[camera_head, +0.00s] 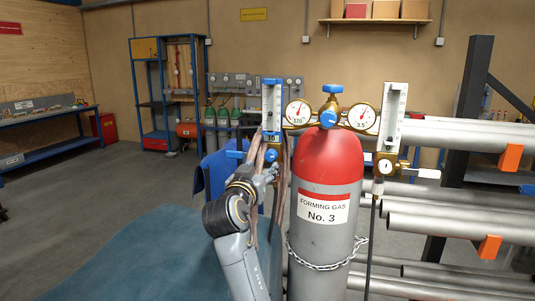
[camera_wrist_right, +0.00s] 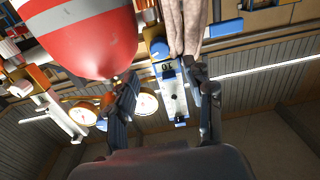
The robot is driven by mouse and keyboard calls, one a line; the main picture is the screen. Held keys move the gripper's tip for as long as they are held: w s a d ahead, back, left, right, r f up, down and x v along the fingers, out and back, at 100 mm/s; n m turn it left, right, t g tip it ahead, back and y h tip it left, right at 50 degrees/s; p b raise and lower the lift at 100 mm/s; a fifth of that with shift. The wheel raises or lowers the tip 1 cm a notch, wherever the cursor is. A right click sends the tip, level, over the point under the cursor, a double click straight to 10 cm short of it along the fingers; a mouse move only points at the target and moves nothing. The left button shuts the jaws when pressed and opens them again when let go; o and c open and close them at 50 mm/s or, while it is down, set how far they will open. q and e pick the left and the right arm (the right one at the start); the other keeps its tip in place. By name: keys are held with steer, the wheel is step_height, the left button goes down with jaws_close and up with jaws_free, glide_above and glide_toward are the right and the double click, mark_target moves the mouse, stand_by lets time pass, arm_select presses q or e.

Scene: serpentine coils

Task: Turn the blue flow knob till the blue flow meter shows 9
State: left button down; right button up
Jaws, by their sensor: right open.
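The blue flow meter (camera_head: 272,104) is an upright clear-fronted tube in a blue frame, left of the red-topped gas cylinder (camera_head: 322,230). A small display (camera_head: 271,138) low on it seems to read 10. The blue flow knob (camera_head: 275,161) sits below, partly crowded by hoses and my gripper. My right gripper (camera_head: 268,174) is just below and left of the knob. In the wrist view its fingers (camera_wrist_right: 164,76) are spread, with the flow meter (camera_wrist_right: 176,100) and blue knob (camera_wrist_right: 159,48) between them, beyond the tips. I cannot tell whether a finger touches. My left gripper is out of view.
Pinkish hoses (camera_head: 262,150) hang close beside the flow meter and gripper. Two round gauges, left (camera_head: 298,112) and right (camera_head: 362,116), flank the blue cylinder valve (camera_head: 331,89). A second flow meter (camera_head: 391,118) with a white lever stands right. Pipes (camera_head: 450,135) fill the right side.

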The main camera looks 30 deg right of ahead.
mark_target(270, 158)
steer(key=p+x, duration=0.1)
steer(key=x, duration=0.4)
steer(key=shift+w+d+p, duration=0.25)
steer(key=shift+d+p, duration=0.05)
steer(key=shift+p, duration=0.1)
steer(key=shift+w+d, duration=0.4)
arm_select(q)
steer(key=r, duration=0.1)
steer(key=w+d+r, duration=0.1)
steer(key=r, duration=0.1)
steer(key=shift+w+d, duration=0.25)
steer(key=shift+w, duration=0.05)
arm_select(e)
steer(key=shift+w+d+f, duration=0.1)
steer(key=shift+w+d, duration=0.1)
jaws_close()
steer(key=shift+n+p, duration=0.4)
steer(key=shift+n, duration=0.4)
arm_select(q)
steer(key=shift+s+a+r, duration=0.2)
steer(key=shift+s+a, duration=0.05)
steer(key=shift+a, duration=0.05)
arm_select(e)
jaws_free()
